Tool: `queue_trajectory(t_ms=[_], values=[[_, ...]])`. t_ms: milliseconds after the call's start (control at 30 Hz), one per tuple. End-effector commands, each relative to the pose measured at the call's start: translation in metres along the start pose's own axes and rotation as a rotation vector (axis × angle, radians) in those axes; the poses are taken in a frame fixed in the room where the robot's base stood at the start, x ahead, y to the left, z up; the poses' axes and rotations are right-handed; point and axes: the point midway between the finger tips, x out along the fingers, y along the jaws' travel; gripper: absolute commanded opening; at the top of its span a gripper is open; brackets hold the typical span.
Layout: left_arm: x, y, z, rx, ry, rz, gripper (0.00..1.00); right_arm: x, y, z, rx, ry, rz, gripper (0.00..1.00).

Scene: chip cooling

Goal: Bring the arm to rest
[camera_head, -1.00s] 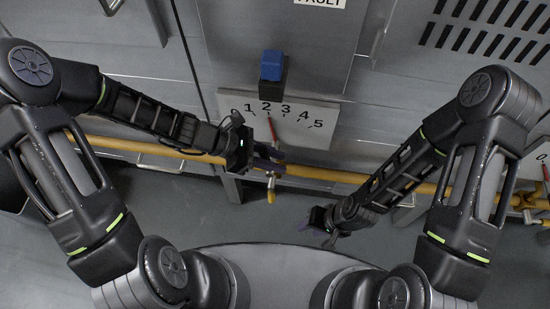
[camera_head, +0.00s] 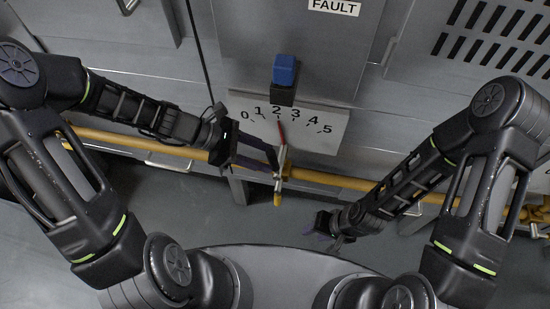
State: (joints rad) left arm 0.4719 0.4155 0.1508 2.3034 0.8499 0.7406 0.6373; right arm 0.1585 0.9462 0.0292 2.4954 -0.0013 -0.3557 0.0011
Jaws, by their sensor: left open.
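My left gripper (camera_head: 272,168) is open, its two dark fingers reaching right from the wrist. Its fingertips are at the upright lever of a valve on the yellow pipe. The lever (camera_head: 280,178) has a yellow lower end, and I cannot tell whether the fingers touch it. My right gripper (camera_head: 318,228) hangs low at centre right, over the floor and away from the pipe. Its fingers are small and dark, so its opening is unclear.
A yellow pipe (camera_head: 330,180) runs across the cabinet front. The grey floor (camera_head: 190,215) below is clear.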

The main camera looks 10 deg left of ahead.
Motion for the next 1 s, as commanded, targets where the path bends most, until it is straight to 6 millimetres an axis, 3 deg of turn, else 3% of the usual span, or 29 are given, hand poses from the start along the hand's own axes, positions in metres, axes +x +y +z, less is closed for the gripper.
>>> queue_trajectory(t_ms=[167,767,867,1000], values=[[-0.012,0.000,0.000,0.000,0.001,0.000,0.43,-0.001,0.000,0.000,0.000,0.000,0.000,0.36],[-0.012,0.001,-0.001,0.014,0.005,0.003,0.43,-0.001,0.000,0.000,0.000,0.000,0.000,0.36],[-0.012,0.006,-0.013,0.076,0.055,0.026,0.43,0.000,0.000,0.000,0.000,0.000,0.000,0.36],[-0.014,0.013,-0.060,0.275,0.245,0.046,0.43,0.000,0.000,0.000,0.000,0.000,0.000,0.36]])
